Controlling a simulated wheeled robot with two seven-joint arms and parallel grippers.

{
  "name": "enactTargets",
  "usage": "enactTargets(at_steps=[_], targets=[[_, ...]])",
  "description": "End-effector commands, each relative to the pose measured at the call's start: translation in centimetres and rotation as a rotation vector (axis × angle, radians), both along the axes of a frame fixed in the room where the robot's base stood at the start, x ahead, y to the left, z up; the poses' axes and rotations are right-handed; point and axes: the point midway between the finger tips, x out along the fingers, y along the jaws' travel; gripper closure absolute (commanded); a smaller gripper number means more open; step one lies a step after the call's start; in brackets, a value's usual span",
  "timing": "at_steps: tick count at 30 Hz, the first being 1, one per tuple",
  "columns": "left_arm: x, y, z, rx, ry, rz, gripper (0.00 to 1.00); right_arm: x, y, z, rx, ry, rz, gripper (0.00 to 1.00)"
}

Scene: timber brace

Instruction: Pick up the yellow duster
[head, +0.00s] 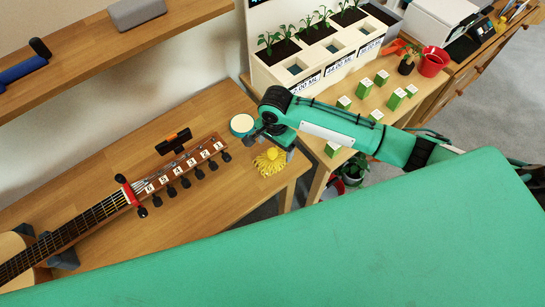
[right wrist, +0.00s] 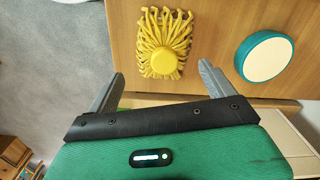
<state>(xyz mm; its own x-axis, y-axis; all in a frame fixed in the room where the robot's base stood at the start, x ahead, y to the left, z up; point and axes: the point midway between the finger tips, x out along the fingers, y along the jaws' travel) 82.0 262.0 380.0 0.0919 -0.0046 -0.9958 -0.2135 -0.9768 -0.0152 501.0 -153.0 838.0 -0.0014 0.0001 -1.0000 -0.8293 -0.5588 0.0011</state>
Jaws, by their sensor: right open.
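The yellow duster (head: 270,161), with stringy loops, lies on the wooden table near its right end. In the right wrist view the duster (right wrist: 163,45) shows from above with a round yellow knob in its middle. My right gripper (right wrist: 162,84) is open, its two grey fingers apart on either side below the duster in that picture. Nothing is between the fingers. In the head view my right gripper (head: 273,142) is over the table just above the duster and partly hides it. My left gripper is not in view.
A round teal tin with a cream top (head: 242,125) stands close to the duster; it also shows in the right wrist view (right wrist: 264,56). A guitar (head: 100,207) lies to the left on the table (head: 200,215). A planter box (head: 290,75) and several green blocks are at the right.

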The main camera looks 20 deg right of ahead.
Motion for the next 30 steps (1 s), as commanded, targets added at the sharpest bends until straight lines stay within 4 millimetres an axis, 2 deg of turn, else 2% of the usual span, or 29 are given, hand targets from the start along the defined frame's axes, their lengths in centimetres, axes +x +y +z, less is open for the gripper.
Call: enactTargets(at_steps=[7,16,24,25,30], targets=[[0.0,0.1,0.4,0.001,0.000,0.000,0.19,0.1,0.1,-1.7,-0.001,0.000,0.001,0.14],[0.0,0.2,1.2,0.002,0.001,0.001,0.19,0.4,0.4,-5.6,-0.001,0.000,0.001,0.14],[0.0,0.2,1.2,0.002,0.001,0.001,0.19,0.4,0.4,-6.2,0.000,-0.001,0.002,0.14],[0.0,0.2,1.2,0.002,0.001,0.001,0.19,0.4,0.4,-6.2,0.000,-0.001,0.002,0.16],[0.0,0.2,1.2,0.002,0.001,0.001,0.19,0.4,0.4,-6.1,0.000,-0.001,0.002,0.50]])
